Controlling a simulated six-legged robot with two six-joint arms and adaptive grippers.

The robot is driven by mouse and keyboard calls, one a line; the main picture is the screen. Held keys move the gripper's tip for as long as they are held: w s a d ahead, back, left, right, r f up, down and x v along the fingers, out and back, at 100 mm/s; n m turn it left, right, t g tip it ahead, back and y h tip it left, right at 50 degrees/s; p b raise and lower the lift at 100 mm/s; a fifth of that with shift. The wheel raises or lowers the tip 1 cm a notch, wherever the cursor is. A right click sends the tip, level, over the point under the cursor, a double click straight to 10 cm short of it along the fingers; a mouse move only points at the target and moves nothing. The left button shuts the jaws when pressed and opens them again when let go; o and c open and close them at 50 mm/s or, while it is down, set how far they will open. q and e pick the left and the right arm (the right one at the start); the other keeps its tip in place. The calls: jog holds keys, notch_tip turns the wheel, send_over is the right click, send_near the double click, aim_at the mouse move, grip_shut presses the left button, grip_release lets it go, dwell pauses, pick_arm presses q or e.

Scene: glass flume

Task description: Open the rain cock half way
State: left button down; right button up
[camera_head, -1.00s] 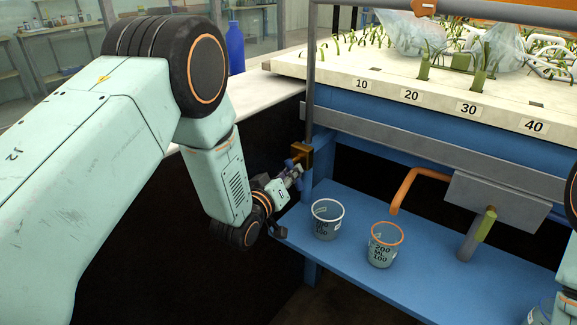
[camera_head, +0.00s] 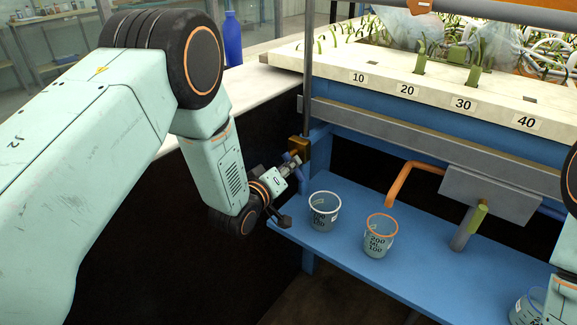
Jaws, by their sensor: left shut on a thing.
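The rain cock shows as a brass body (camera_head: 299,149) on the thin upright pipe at the left end of the blue frame, with a small blue handle (camera_head: 291,160) beside it. My left gripper (camera_head: 289,167) is at this handle and shut on it; the fingers hide part of it, so its exact angle is hard to read. My right gripper is out of view; only parts of my right arm show at the right edge.
A white-rimmed cup (camera_head: 324,211) and an orange-rimmed cup (camera_head: 380,236) stand on the blue shelf (camera_head: 335,248), close right of my left gripper. An orange pipe (camera_head: 402,181) bends down above them. A numbered bed (camera_head: 440,103) lies above. Another cup (camera_head: 526,308) is at lower right.

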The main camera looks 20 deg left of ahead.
pick_arm(q)
jog(key=c, duration=1.3)
grip_release()
jog(key=shift+o, duration=0.2)
jog(key=v, duration=1.2)
jog(key=shift+f, duration=0.1)
